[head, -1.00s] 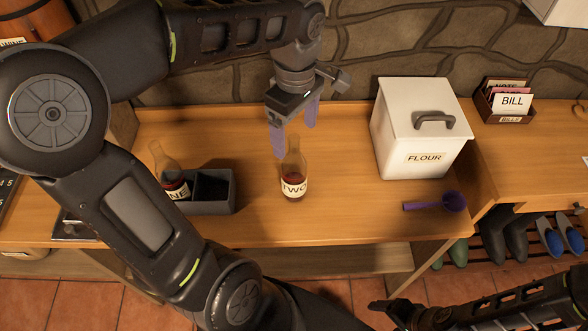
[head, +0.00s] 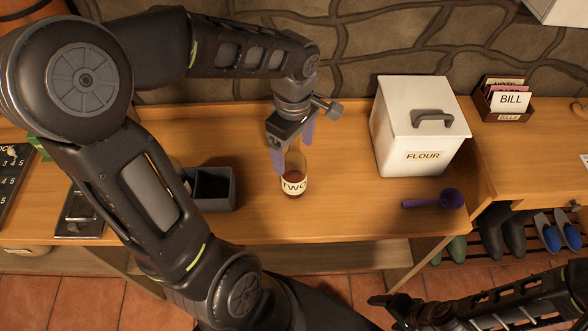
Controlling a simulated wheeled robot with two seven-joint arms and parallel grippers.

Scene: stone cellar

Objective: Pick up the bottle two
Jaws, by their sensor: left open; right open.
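The bottle labelled TWO (head: 293,185) stands upright on the wooden table (head: 330,215), with dark red liquid low in it. My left gripper (head: 292,150) is open, with its purple fingers pointing down around the bottle's neck and upper part. I cannot tell whether the fingers touch the glass. The neck is partly hidden by the gripper. My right gripper (head: 380,303) is at the bottom of the head view, low in front of the table, away from the bottle. Bottle one is hidden behind my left arm.
A dark grey divided holder (head: 212,190) is left of the bottle. A white FLOUR box (head: 420,130) and a purple scoop (head: 436,201) are to the right. A card box (head: 505,100) stands further right. The table between bottle and scoop is clear.

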